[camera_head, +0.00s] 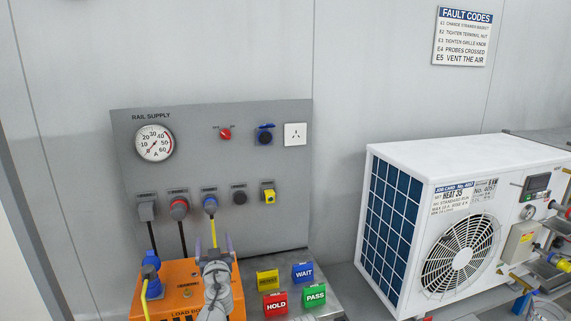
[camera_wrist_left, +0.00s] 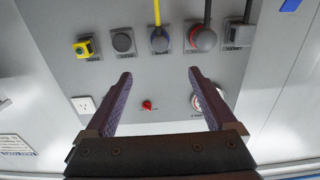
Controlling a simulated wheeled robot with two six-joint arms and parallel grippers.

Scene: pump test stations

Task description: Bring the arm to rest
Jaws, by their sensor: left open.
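My left gripper (camera_head: 215,247) is in the lower middle of the head view, in front of the orange load box (camera_head: 178,271) and below the grey rail supply panel (camera_head: 193,217). Its two purple fingers are apart. In the left wrist view the left gripper (camera_wrist_left: 160,78) is open with nothing between its fingers. That view shows the panel (camera_wrist_left: 130,75) upside down beyond the fingers, with a red knob (camera_wrist_left: 148,105) seen between them. My right gripper is not in view.
A white heat pump unit (camera_head: 463,256) stands at the right. Yellow, blue, red and green tags (camera_head: 276,302) stand on the grey bench right of the gripper. Cables run from the panel sockets (camera_head: 179,205) down towards the load box. A fault codes sign (camera_head: 463,37) hangs above.

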